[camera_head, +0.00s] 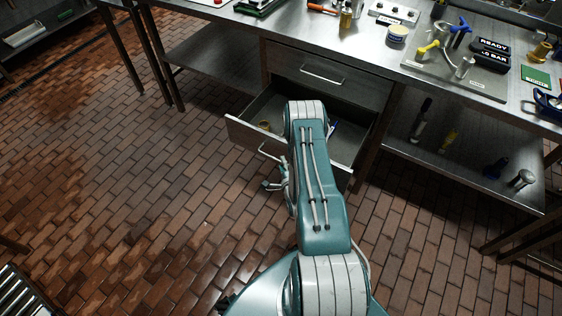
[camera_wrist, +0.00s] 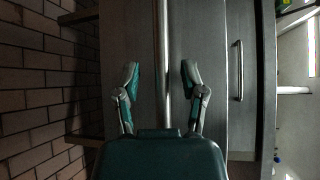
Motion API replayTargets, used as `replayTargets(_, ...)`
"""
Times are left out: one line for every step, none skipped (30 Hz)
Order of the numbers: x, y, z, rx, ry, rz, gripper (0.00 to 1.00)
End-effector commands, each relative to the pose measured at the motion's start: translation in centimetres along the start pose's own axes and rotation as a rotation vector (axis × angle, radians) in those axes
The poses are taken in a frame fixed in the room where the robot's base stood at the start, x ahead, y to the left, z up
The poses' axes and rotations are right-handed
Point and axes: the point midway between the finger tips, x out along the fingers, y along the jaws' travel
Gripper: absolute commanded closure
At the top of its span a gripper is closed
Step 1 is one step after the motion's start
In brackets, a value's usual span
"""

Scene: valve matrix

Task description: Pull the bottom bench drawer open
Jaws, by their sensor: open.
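The bottom bench drawer (camera_head: 245,134) is pulled well out from the steel bench in the head view, with its inside showing. A yellowish item (camera_head: 265,126) and a blue item (camera_head: 333,128) lie in it. My arm hides its middle. Its bar handle (camera_head: 268,154) is partly covered by my arm. My gripper (camera_head: 272,184) is open in front of the drawer, low beside my arm. In the wrist view the handle bar (camera_wrist: 164,40) runs between the two spread fingers of my gripper (camera_wrist: 161,75). Neither finger clearly touches the bar.
The upper drawer (camera_head: 345,88) is shut above, and its handle (camera_wrist: 239,70) shows in the wrist view. A lower shelf (camera_head: 460,165) with several tools is to the right. Bench legs (camera_head: 160,60) stand at the left. The brick floor (camera_head: 130,210) in front is clear.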

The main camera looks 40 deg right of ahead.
Motion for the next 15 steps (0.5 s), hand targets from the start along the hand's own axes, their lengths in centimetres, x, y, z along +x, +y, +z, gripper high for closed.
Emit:
replayTargets(-1.1, 0.1, 0.0, 0.002, 0.002, 0.004, 0.46)
replayTargets(-1.7, 0.1, -0.1, 0.001, 0.002, 0.004, 0.46)
replayTargets(-2.6, 0.1, -0.1, 0.0, 0.003, 0.005, 0.46)
replayTargets(-3.3, 0.1, -0.1, 0.001, 0.003, 0.005, 0.46)
replayTargets(-3.9, 0.1, -0.1, 0.002, 0.003, 0.005, 0.46)
replayTargets(-4.8, 0.1, -0.1, 0.002, 0.003, 0.005, 0.46)
replayTargets(-5.4, 0.2, -0.1, 0.001, 0.003, 0.006, 0.46)
replayTargets(-6.0, 0.2, -0.1, 0.001, 0.003, 0.006, 0.46)
replayTargets(-6.7, 0.2, 0.0, 0.001, 0.003, 0.006, 0.46)
replayTargets(-7.3, 0.2, 0.0, 0.002, 0.003, 0.006, 0.46)
replayTargets(-7.8, 0.2, -0.1, 0.002, 0.003, 0.006, 0.46)
replayTargets(-8.3, 0.2, -0.1, 0.0, 0.003, 0.006, 0.46)
replayTargets(-8.7, 0.3, 0.0, 0.0, 0.003, 0.007, 0.46)
replayTargets(-9.0, 0.3, 0.0, 0.0, 0.002, 0.006, 0.46)
replayTargets(-9.3, 0.2, 0.0, 0.001, 0.001, 0.005, 0.46)
